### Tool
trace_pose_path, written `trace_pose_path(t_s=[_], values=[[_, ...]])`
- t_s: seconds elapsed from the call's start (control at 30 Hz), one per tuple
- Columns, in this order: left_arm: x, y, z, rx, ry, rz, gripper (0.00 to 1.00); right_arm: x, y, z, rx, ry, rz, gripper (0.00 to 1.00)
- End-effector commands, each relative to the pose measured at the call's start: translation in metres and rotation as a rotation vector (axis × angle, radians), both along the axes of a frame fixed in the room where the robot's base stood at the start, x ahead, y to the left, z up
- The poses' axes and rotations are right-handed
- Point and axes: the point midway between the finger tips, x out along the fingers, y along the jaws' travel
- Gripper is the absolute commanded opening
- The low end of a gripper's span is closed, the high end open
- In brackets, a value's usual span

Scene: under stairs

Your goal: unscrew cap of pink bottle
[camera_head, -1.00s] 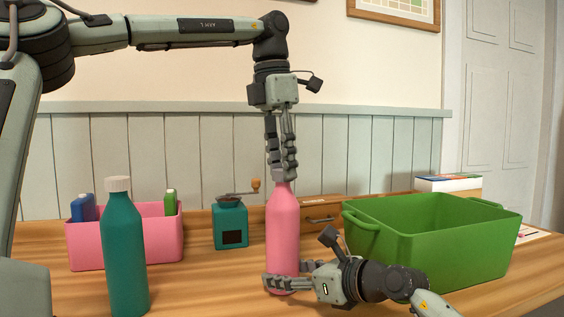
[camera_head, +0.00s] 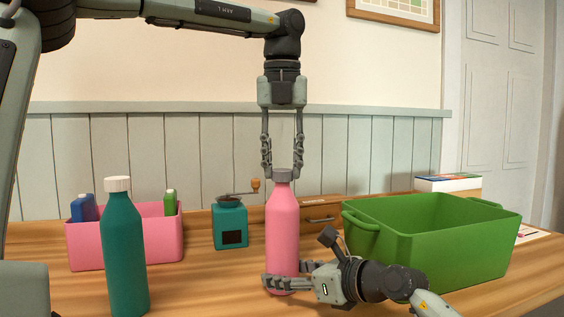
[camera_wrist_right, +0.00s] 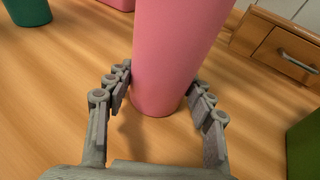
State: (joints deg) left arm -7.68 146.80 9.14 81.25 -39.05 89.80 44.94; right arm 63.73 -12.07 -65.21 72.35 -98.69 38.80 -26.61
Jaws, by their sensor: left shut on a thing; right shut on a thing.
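The pink bottle (camera_head: 283,230) stands upright on the wooden table, with a grey cap (camera_head: 283,176) on its top. My left gripper (camera_head: 283,171) points straight down from above and is shut on the cap, one finger on each side. My right gripper (camera_head: 279,284) comes in from the right, low down, and is shut around the bottle near its base. In the right wrist view the pink bottle (camera_wrist_right: 172,55) stands between the fingers of my right gripper (camera_wrist_right: 158,88); its cap is out of that view.
A green crate (camera_head: 430,255) stands close on the right. A teal bottle (camera_head: 123,255) with a white cap stands at the front left. A pink bin (camera_head: 152,240) with several items and a teal grinder (camera_head: 230,228) stand behind. A small drawer (camera_head: 320,217) is at the back.

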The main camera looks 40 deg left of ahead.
Motion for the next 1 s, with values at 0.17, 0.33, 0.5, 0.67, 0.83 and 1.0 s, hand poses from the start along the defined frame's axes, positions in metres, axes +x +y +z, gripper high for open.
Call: trace_pose_path(t_s=[0.17, 0.33, 0.5, 0.67, 0.83, 1.0], values=[[0.002, -0.001, 0.001, 0.000, -0.006, 0.351, 0.00, 0.000, -0.001, -0.008, -0.015, 0.001, 0.002, 0.00], [0.002, -0.001, 0.001, -0.001, -0.005, 0.701, 0.00, 0.000, -0.001, -0.008, -0.015, 0.001, 0.002, 0.00], [0.002, -0.002, 0.002, -0.002, -0.008, 0.934, 0.00, 0.000, -0.001, -0.008, -0.015, 0.001, 0.001, 0.00], [0.002, -0.001, 0.004, -0.002, -0.008, 0.931, 0.00, 0.000, -0.001, -0.008, -0.016, 0.001, 0.001, 0.00], [0.002, -0.001, 0.008, -0.001, -0.005, 0.931, 0.00, 0.000, -0.001, -0.008, -0.015, 0.001, 0.001, 0.00], [0.002, -0.001, 0.014, -0.001, -0.005, 0.930, 0.00, 0.000, -0.001, -0.008, -0.016, 0.002, 0.000, 0.00]])
